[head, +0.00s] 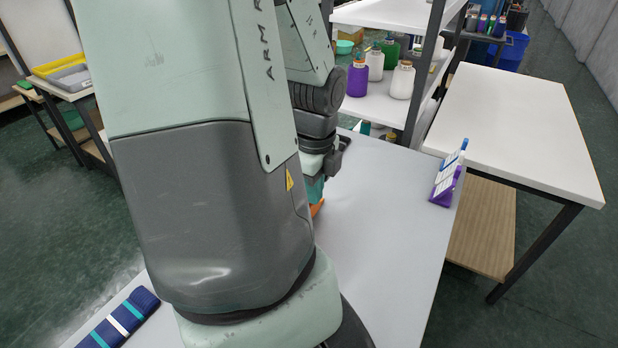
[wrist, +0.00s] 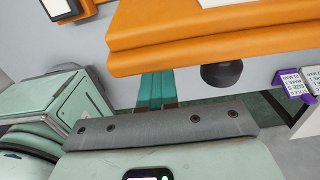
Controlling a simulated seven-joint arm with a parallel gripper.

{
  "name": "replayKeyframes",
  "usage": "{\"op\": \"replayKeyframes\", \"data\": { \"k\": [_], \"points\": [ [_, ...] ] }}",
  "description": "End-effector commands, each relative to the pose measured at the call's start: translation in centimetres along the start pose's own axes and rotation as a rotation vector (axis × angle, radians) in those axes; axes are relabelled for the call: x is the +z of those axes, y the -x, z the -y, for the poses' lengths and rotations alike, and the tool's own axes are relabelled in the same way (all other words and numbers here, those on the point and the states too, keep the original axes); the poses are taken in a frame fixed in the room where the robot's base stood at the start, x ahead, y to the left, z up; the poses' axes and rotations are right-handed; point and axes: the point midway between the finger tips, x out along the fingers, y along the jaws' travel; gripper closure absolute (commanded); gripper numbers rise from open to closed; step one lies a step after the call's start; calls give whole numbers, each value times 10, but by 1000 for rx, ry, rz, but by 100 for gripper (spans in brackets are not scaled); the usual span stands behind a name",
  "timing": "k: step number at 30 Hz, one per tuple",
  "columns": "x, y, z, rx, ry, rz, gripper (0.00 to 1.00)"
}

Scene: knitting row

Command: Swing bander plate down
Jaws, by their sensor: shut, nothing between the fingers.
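A thick orange body (wrist: 215,48) with a layered edge crosses the top of the wrist view. It looks like the bander, but I cannot tell which part is its plate. A black round knob (wrist: 222,75) sits at its near edge. My gripper (wrist: 156,86) has its teal fingers shut together and empty, just left of the knob. The fingers reach to the orange edge, and I cannot tell whether they touch it. In the head view my arm hides most of the bander; only an orange sliver (head: 317,208) shows below my gripper (head: 314,190).
A purple stand with white cards (head: 446,178) stands at the table's right edge. A dark blue striped cloth (head: 118,322) lies at the front left. The white table (head: 395,235) is clear to the right of my arm. A shelf with bottles (head: 378,100) stands behind.

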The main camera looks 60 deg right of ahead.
Motion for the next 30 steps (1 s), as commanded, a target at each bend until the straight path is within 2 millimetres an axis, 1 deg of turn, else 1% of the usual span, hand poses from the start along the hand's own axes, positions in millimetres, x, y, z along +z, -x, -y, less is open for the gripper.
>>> {"op": "replayKeyframes", "data": {
  "k": [8,30],
  "points": [
    [2,0,0,0,2,0,100],
    [38,0,0,0,4,0,100]
  ]
}}
